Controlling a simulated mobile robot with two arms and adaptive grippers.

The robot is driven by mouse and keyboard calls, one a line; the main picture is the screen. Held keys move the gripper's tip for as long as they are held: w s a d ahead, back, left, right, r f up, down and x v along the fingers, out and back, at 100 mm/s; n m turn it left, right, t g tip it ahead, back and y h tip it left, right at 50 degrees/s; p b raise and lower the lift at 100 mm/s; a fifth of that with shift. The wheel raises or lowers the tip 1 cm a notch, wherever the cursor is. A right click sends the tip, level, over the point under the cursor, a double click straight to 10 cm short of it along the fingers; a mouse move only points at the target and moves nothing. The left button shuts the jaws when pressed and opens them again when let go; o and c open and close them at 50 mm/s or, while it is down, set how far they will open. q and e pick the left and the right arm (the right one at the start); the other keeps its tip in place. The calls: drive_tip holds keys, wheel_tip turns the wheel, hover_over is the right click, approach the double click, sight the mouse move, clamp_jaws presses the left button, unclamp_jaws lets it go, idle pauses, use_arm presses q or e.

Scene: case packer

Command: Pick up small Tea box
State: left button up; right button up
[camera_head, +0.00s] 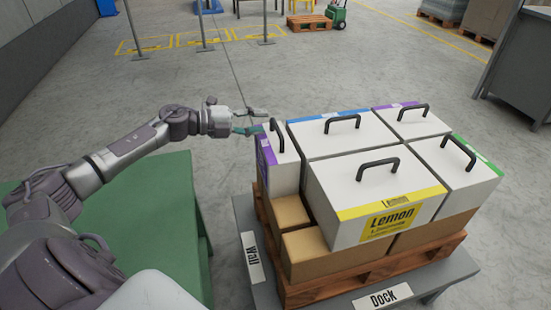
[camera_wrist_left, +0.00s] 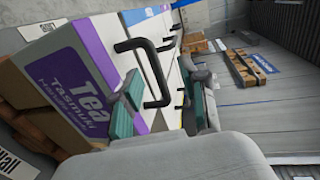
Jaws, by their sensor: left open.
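The small Tea box (camera_head: 279,165) is narrow and white with a purple label, at the left end of the stacked load. Its black handle (camera_head: 277,133) stands up on top. In the left wrist view the Tea box (camera_wrist_left: 55,75) shows its "Tea" label, and the handle (camera_wrist_left: 153,75) lies in line with the gap between my fingers. My left gripper (camera_head: 260,120) is open and empty beside the handle, at the box's upper far-left side. It also shows in the left wrist view (camera_wrist_left: 168,105). I cannot tell whether a finger touches the handle. My right gripper is out of view.
A Lemon box (camera_head: 350,195) and several other white handled boxes stand close to the right of the Tea box. Brown cartons (camera_head: 305,250) lie below, on a wooden pallet (camera_head: 370,275). A green table (camera_head: 150,220) is at left, under my arm.

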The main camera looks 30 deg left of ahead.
sight(276, 123)
use_arm(q)
drive_tip(key=shift+s+d+f+x, duration=0.1)
drive_tip(key=shift+f+x, duration=0.05)
drive_tip(key=shift+x, duration=0.75)
drive_tip(key=shift+s+d+f+x, duration=0.1)
drive_tip(key=shift+x, duration=0.8)
drive_tip(key=shift+s+f+x, duration=0.1)
drive_tip(key=shift+f+x, duration=0.05)
drive_tip(key=shift+x, duration=0.75)
clamp_jaws()
drive_tip(key=shift+r, duration=0.1)
